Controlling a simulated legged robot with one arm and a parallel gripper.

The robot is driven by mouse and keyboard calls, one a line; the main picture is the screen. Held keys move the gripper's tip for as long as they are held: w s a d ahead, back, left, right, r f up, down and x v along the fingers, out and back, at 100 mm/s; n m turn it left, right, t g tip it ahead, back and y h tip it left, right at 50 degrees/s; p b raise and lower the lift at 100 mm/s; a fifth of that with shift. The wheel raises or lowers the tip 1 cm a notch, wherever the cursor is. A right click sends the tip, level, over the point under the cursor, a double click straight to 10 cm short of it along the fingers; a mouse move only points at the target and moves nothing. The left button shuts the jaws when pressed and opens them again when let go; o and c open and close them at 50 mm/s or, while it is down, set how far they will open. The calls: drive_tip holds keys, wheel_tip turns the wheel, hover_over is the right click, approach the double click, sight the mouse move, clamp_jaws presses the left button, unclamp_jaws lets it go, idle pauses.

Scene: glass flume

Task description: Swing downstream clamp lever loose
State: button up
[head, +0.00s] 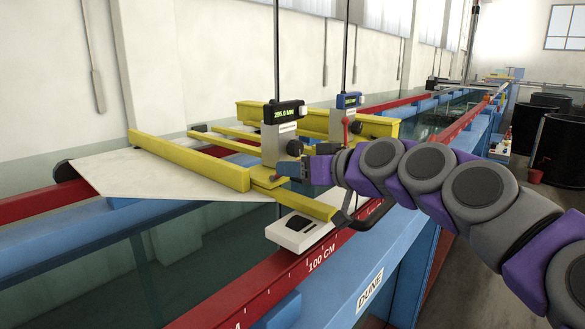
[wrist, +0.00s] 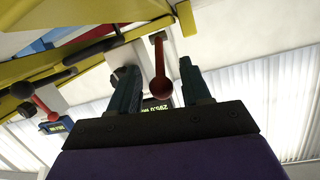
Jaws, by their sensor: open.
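In the wrist view a red lever with a round knob (wrist: 160,84) lies between the two fingers of my gripper (wrist: 157,68). The gripper is open, and I see no clear contact with the lever. A second red lever (wrist: 42,105) shows at left, outside the fingers. In the head view my gripper (head: 291,168) is at the near gauge, whose black display (head: 284,112) reads 295.0 MM. The near lever is mostly hidden there by my gripper. A red lever (head: 346,124) shows by the farther gauge with a blue display (head: 348,100). No label shows which lever is downstream.
The yellow carriage frame (head: 190,161) spans the glass flume. A white box (head: 298,231) sits by the near red rail (head: 270,286). A pale sheet (head: 130,178) lies under the frame at left. Thin vertical rods rise from both gauges.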

drive_tip(key=v, duration=1.6)
drive_tip(key=s+a+f+g, duration=0.1)
drive_tip(key=a+f, duration=0.1)
drive_tip(key=f, duration=0.1)
drive_tip(key=s+a+f+g+h, duration=0.1)
drive_tip(key=s+a+f, duration=0.1)
drive_tip(key=a+f, duration=0.1)
drive_tip(key=s+a+f+g+b, duration=0.1)
drive_tip(key=s+a+f, duration=0.1)
drive_tip(key=f, duration=0.1)
drive_tip(key=shift+s+a+n+g+h, duration=0.15)
drive_tip(key=shift+a+n+g+h, duration=0.15)
drive_tip(key=shift+a+h, duration=0.1)
drive_tip(key=s+a+f+g+h, duration=0.3)
drive_tip(key=s+f, duration=0.2)
drive_tip(key=f, duration=0.5)
drive_tip(key=s+d+f+m+g+h+b, duration=0.1)
drive_tip(key=s+d+f+m+g+h, duration=0.1)
drive_tip(key=s+f, duration=0.7)
drive_tip(key=s+d+f+m+g+h+b, duration=0.1)
drive_tip(key=s+d+f+m+g+h, duration=0.2)
drive_tip(key=s+d+f, duration=0.3)
drive_tip(key=s+f+m+g, duration=0.1)
drive_tip(key=s+f, duration=0.3)
drive_tip(key=f, duration=0.2)
drive_tip(key=shift+d+m+g, duration=0.2)
drive_tip(key=shift+m+g, duration=0.2)
